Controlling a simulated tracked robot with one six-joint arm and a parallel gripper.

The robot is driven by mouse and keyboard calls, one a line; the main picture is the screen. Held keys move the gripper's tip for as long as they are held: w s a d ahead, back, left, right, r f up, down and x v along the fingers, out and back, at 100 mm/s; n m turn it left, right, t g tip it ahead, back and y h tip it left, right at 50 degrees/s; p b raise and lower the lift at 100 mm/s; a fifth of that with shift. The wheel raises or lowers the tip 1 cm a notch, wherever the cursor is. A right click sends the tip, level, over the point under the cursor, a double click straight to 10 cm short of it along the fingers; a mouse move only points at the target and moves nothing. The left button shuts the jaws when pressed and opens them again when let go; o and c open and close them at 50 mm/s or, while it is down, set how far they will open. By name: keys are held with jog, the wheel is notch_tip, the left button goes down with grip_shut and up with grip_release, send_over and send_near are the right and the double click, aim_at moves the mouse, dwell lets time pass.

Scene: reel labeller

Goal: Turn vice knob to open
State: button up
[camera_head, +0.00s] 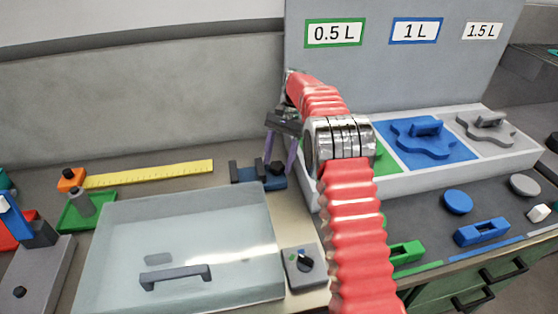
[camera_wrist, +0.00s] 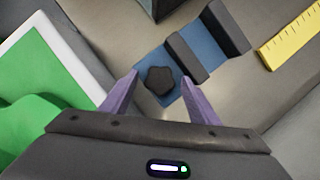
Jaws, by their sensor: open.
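The vice is a small blue block with dark jaws (camera_head: 246,173), standing on the bench behind the clear box; it also shows in the wrist view (camera_wrist: 185,58). Its dark lobed knob (camera_wrist: 160,80) is at the near end of the blue body in the wrist view; in the head view the knob (camera_head: 277,168) is at the right end. My gripper (camera_wrist: 160,95) is open, with one purple finger on each side of the knob in the picture. I cannot tell whether either finger touches it. In the head view my gripper (camera_head: 280,150) is just above the knob end, partly hidden by my arm.
A clear lidded box (camera_head: 180,240) with a grey handle stands in front of the vice. A yellow ruler (camera_head: 150,173) lies to the left. A white tray (camera_head: 400,180) with green, blue and grey shapes stands to the right. A grey dial box (camera_head: 304,268) is in front.

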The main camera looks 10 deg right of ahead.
jog(key=shift+r, duration=0.15)
jog(key=v, duration=0.7)
dwell(0.6)
jog(key=shift+w+d, duration=0.1)
